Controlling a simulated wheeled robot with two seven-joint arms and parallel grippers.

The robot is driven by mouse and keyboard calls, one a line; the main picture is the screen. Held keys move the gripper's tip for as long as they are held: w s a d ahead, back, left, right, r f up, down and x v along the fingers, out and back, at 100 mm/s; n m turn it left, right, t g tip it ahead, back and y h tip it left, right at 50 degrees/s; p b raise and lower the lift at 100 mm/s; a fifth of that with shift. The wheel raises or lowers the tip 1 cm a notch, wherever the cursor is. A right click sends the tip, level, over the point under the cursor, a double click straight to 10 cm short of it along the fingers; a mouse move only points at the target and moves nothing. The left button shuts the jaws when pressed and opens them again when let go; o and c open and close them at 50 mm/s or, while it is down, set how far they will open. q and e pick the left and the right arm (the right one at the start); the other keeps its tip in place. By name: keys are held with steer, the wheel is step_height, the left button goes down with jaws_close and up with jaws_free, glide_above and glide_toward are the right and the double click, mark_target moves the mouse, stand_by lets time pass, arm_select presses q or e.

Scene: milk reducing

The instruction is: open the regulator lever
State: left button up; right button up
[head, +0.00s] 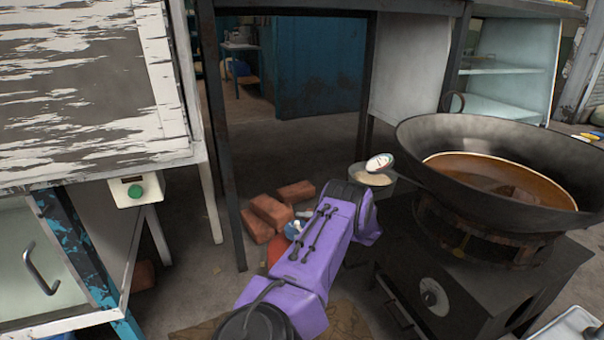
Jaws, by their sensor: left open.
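A red gas cylinder (277,250) stands on the floor beside the bricks, mostly hidden by my purple left arm. A small blue regulator (292,229) shows at its top; its lever cannot be made out. My left arm reaches forward from the bottom of the head view and bends down at its far end. My left gripper (304,217) is open, largely hidden behind the arm, close to the regulator. Whether it touches the regulator cannot be told. My right gripper is not in view.
Red bricks (272,211) lie behind the cylinder. A large wok (440,150) with brown liquid sits on a dark stove (480,295) at the right. A worn white cabinet (160,90) stands left.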

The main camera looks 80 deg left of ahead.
arm_select(q)
steer(key=s+d+r+p, duration=0.3)
steer(key=d+r+p, duration=0.3)
steer(key=d, duration=0.4)
steer(key=shift+s+d+r+p, duration=0.3)
steer(key=shift+s+d+p, duration=0.05)
steer(key=shift+s+p, duration=0.1)
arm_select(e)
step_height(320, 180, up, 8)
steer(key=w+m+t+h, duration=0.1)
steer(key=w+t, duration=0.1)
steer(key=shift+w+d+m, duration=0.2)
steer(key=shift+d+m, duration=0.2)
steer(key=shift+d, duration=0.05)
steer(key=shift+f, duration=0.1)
